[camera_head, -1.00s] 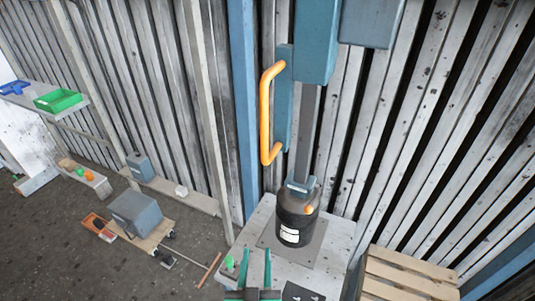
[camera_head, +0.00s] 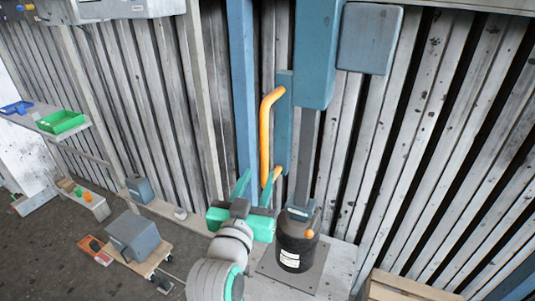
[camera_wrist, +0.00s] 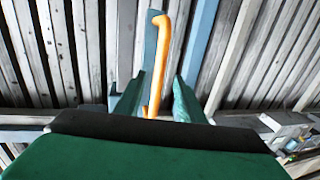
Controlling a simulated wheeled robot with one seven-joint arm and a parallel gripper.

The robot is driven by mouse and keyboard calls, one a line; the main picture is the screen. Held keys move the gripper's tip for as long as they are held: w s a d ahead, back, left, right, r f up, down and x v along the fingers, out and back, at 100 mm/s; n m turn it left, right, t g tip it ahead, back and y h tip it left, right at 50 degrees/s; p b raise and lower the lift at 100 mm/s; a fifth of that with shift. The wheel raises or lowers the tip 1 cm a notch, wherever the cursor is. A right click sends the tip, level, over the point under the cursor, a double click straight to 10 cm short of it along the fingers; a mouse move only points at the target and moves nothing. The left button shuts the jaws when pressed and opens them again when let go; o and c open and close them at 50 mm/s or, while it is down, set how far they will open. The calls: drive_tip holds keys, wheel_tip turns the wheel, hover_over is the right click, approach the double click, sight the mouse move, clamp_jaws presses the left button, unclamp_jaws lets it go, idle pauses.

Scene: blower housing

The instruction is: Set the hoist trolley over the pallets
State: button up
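The hoist trolley appears as a blue hanging column (camera_head: 317,60) with a blue side plate (camera_head: 284,115) and an orange bar handle (camera_head: 265,135); the handle also shows in the wrist view (camera_wrist: 160,60). Below it, a dark canister (camera_head: 295,240) sits at the foot of the grey mast on a pale platform. My gripper (camera_head: 257,182) is near the handle's lower end, fingers pointing up. In the wrist view my gripper (camera_wrist: 157,100) is open, and the handle shows between and beyond its fingers. Contact cannot be told. A wooden pallet (camera_head: 405,288) shows at the lower right.
A blue post (camera_head: 242,90) stands just left of the handle, before a corrugated wall. A grey box (camera_head: 133,236) lies on a low wooden dolly at left. A shelf with a green bin (camera_head: 61,122) is farther left. Floor between looks partly clear.

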sight(267, 155)
drive_tip(key=shift+w+d+r, duration=0.1)
drive_tip(key=shift+w+r, duration=0.1)
drive_tip(key=shift+r, duration=0.15)
drive_tip(key=x, duration=0.9)
drive_tip(key=shift+w, duration=0.3)
drive_tip(key=shift+w+d, duration=0.25)
drive_tip(key=shift+w, duration=0.05)
drive_tip(key=shift+a, duration=0.1)
clamp_jaws()
